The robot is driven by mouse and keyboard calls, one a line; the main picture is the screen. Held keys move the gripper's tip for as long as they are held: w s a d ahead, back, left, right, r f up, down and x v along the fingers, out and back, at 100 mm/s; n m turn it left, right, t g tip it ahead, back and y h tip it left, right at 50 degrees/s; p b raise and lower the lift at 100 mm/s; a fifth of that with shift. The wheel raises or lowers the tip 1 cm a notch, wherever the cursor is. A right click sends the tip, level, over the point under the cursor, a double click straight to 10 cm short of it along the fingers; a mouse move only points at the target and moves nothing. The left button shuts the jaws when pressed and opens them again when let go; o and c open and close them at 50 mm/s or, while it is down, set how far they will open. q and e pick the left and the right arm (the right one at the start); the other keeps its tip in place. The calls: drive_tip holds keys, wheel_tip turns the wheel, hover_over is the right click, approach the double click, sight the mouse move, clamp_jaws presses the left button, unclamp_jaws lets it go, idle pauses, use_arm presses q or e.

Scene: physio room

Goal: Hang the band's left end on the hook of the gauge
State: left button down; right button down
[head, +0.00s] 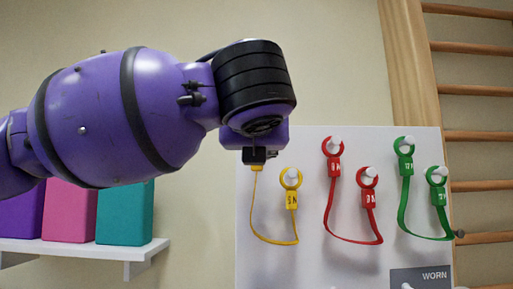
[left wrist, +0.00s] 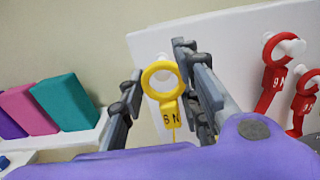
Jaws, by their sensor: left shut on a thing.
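The yellow band (head: 263,236) hangs in a loop in front of the white board. Its right end ring (head: 291,178) is on a white peg. Its left end is hidden behind my left wrist in the head view. In the left wrist view the band's yellow ring and tag (left wrist: 162,82) stand upright between the fingers of my left gripper (left wrist: 160,68), which is shut on this end. Something white shows through the ring; I cannot tell whether a peg passes through it. The gauge and its hook are not in view. My right gripper is not in view.
A red band (head: 331,208) and a green band (head: 402,210) hang on pegs to the right on the white board (head: 315,262). A grey "WORN" panel (head: 420,275) is below. Wooden wall bars (head: 475,90) stand at right. Coloured blocks (head: 125,213) sit on a shelf (head: 85,246) at left.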

use_arm(q)
drive_tip(key=shift+s, duration=0.15)
drive_tip(key=shift+s, duration=1.45)
